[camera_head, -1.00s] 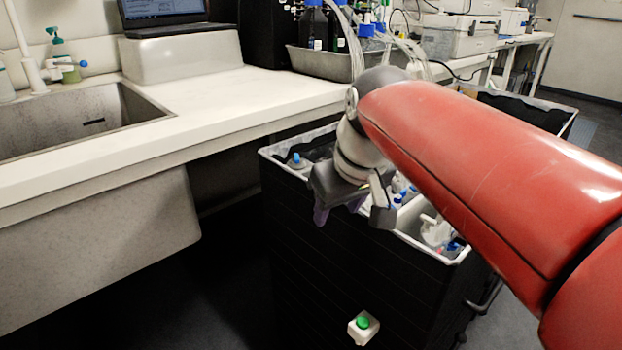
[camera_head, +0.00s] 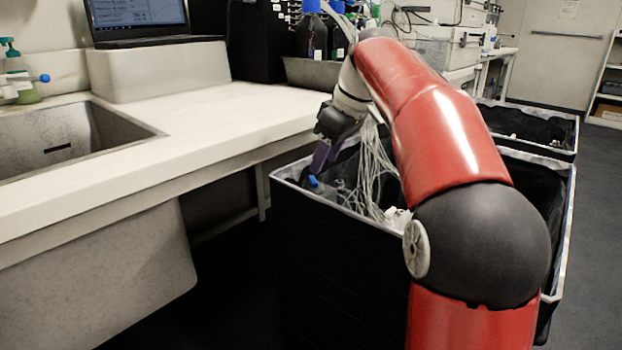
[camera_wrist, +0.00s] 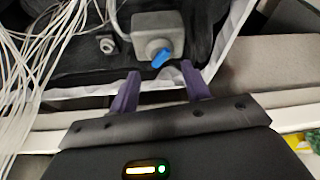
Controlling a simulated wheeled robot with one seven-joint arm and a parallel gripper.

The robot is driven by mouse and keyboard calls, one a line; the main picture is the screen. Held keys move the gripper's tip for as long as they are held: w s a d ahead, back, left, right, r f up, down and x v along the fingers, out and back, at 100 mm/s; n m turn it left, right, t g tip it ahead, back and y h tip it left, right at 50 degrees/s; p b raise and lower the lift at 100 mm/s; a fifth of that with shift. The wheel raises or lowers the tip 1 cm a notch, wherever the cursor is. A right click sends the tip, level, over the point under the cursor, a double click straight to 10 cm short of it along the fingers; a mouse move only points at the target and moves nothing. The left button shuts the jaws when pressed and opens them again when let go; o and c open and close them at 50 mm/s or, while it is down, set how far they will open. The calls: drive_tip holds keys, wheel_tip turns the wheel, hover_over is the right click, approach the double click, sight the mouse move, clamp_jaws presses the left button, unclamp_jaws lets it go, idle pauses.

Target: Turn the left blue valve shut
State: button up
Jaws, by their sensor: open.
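The left blue valve (camera_wrist: 161,58) shows in the wrist view as a blue handle on a grey box-shaped body (camera_wrist: 158,36), at the near rim of a black bin. In the head view the blue handle (camera_head: 313,181) sits at the bin's left corner, just below my gripper (camera_head: 325,155). In the wrist view my gripper (camera_wrist: 161,88) is open and empty. Its two purple fingers point toward the valve, one on each side of the handle's line. The handle lies a little beyond the fingertips, and no contact shows.
The black bin (camera_head: 330,265) holds a bundle of white tubes (camera_head: 375,170) close to the valve, on the left in the wrist view (camera_wrist: 50,60). A white counter (camera_head: 220,115) with a sink edges the left side. A second bin (camera_head: 530,122) stands behind.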

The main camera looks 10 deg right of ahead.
sight(313, 185)
drive_tip(key=b+x, duration=0.1)
drive_tip(key=x, duration=0.5)
clamp_jaws()
